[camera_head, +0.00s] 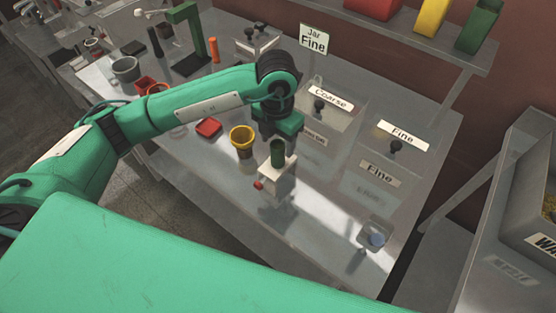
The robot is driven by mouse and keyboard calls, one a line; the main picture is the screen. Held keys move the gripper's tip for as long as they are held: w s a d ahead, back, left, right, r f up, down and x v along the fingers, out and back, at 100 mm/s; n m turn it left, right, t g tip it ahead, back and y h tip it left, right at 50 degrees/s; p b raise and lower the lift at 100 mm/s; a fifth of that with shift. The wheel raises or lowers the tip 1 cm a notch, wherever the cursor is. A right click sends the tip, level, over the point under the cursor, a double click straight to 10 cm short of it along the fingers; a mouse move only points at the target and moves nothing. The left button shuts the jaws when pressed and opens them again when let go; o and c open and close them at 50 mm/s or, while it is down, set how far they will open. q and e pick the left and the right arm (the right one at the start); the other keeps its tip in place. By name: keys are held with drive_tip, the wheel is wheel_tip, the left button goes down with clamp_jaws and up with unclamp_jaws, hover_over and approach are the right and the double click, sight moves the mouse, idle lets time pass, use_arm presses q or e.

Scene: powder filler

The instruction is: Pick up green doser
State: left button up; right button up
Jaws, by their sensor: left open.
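My left arm reaches in from the left across the bench, and its wrist points down at the middle. A dark green, cup-like cylinder (278,152) shows right under the wrist, above the pale block of my left gripper (277,176). It looks like the green doser, but I cannot tell whether it stands behind or between the fingers. The gripper is open; its fingertips are hard to make out. A yellow cup (242,141) stands just to the left, apart from it. My right gripper is out of view.
A flat red piece (209,127) and a small red item (258,185) lie nearby. Clear bins with Coarse (331,97) and Fine (403,133) labels line the back. Red, yellow and green containers (478,27) stand on the upper shelf. The bench front is mostly clear.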

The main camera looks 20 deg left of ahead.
sight(278, 154)
use_arm(q)
drive_tip(key=shift+f+p, duration=0.9)
drive_tip(key=shift+p, duration=0.05)
wheel_tip(278, 154, down, 3)
drive_tip(key=shift+d+f+p, duration=0.1)
drive_tip(key=shift+p, duration=0.55)
drive_tip(key=shift+f, duration=0.2)
drive_tip(key=c, duration=1.2)
drive_tip(key=shift+o, duration=0.2)
use_arm(e)
drive_tip(key=r, duration=0.1)
drive_tip(key=w+r, duration=0.1)
drive_tip(key=r, duration=0.1)
drive_tip(key=shift+w+r, duration=0.1)
drive_tip(key=shift+r, duration=0.05)
use_arm(q)
drive_tip(key=shift+r, duration=0.1)
